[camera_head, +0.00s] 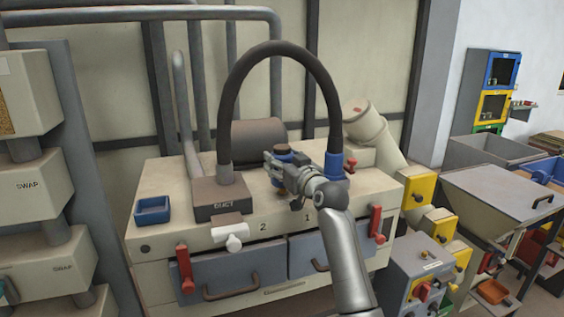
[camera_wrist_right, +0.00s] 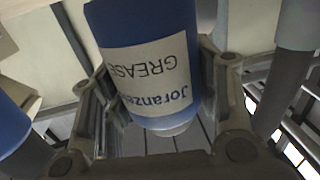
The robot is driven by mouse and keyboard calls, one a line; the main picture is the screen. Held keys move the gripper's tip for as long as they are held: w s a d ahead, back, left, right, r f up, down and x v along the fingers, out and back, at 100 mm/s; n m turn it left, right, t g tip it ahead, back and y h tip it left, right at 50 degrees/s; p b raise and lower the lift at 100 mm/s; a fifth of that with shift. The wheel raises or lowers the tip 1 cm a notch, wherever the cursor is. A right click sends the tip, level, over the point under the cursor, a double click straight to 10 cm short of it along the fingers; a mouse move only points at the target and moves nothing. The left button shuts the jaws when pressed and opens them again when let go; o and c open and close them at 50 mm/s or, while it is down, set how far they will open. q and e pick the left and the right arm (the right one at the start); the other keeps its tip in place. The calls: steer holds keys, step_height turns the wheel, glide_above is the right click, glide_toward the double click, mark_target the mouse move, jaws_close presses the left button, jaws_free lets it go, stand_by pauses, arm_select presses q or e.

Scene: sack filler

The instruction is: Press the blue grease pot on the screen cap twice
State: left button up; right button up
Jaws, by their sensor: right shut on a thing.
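My right gripper (camera_head: 284,168) is above the cream machine top, shut on the blue grease pot. In the right wrist view the blue grease pot (camera_wrist_right: 148,30) fills the space between the fingers, and its white label reads "GREASE" upside down. In the head view the gripper covers much of the pot, and only bits of blue show around the fingers. I cannot make out the screen cap for certain, nor whether the pot touches anything below. My left gripper is not in view.
A black hose (camera_head: 278,48) arches over the gripper, from a brown block (camera_head: 220,196) to a blue collar (camera_head: 335,164). A blue tray (camera_head: 153,210) sits at the machine's left. Red levers (camera_head: 376,222) and drawers (camera_head: 227,271) are on the front.

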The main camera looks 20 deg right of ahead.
mark_target(282, 146)
steer(key=shift+r, duration=0.25)
step_height(282, 146, up, 5)
steer(key=p, duration=0.4)
stand_by(0.3)
steer(key=shift+f, duration=0.2)
